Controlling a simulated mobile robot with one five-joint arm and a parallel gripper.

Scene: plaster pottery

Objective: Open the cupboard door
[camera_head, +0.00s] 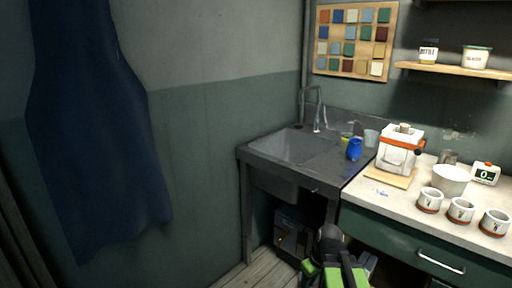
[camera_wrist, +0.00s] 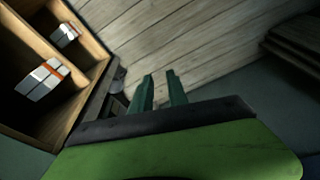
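A dark box-like unit (camera_head: 291,232) stands under the sink. I cannot tell whether it is the cupboard or whether its front is a door. In the wrist view an open-fronted wooden compartment (camera_wrist: 88,62) shows at the left, with white and orange packages (camera_wrist: 44,80) inside. A dark upright edge (camera_wrist: 98,104) runs along its near side; I cannot tell if it is a door. My gripper (camera_wrist: 158,84) has its two green fingers apart with nothing between them, over the plank floor. In the head view my green and black arm is at the bottom centre, below the counter edge.
A sink (camera_head: 297,146) and a pale counter (camera_head: 400,196) with cups, a bowl and a white container stand at the right. A green drawer front with a metal handle (camera_head: 441,262) is below the counter. A blue cloth (camera_head: 95,130) hangs at the left. Plank floor (camera_head: 240,276) shows.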

